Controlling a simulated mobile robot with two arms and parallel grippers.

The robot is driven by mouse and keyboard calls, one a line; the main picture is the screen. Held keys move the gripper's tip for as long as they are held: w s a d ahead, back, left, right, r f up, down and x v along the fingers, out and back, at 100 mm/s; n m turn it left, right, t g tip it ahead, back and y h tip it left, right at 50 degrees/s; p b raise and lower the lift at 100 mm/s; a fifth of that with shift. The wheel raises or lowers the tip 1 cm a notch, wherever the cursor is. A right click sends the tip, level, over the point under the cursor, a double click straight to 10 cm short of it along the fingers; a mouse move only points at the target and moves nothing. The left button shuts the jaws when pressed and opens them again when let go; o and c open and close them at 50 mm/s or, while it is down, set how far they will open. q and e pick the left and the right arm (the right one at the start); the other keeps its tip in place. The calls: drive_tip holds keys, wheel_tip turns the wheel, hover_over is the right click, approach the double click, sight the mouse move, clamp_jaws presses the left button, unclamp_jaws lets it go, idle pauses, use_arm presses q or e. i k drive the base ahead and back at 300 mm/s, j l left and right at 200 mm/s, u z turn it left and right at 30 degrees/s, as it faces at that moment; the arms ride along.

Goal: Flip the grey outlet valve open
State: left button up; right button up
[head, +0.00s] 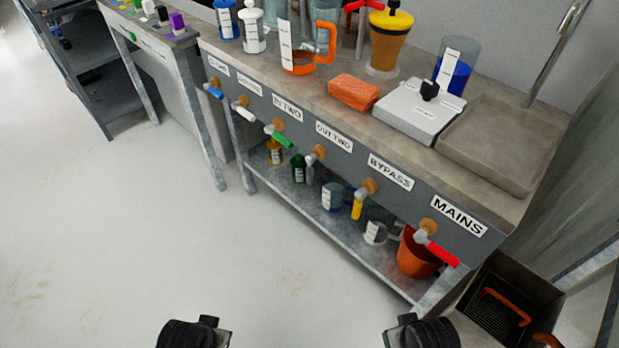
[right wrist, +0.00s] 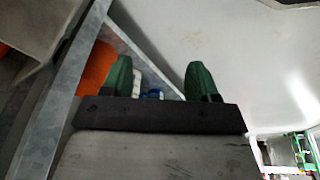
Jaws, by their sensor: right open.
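The grey outlet valve handle (head: 310,173) is on the front panel of the bench in the head view, under the OUT TWO label (head: 334,136). It hangs down from a tan fitting and looks small at this distance. My right gripper (right wrist: 160,78) shows in the right wrist view with two green fingers spread apart and nothing between them. It is well away from the grey valve, which that view does not show. Only black arm parts of mine show at the bottom of the head view; the left fingers are not visible.
Blue (head: 213,91), white (head: 243,102), green (head: 279,138), yellow (head: 357,208) and red (head: 441,253) valve handles share the panel. An orange bucket (head: 417,258) and jars stand on the lower shelf. A dark bin (head: 515,300) is at the right. The floor in front is clear.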

sight(310, 174)
drive_tip(key=i+j, duration=0.1)
drive_tip(key=j, duration=0.3)
drive_tip(key=j+u, duration=0.1)
drive_tip(key=j, duration=0.3)
drive_tip(key=i+j, duration=0.15)
drive_tip(key=j, duration=0.25)
drive_tip(key=i+j, duration=0.1)
drive_tip(key=j, duration=0.3)
drive_tip(key=i+j+u, duration=0.1)
drive_tip(key=j, duration=0.3)
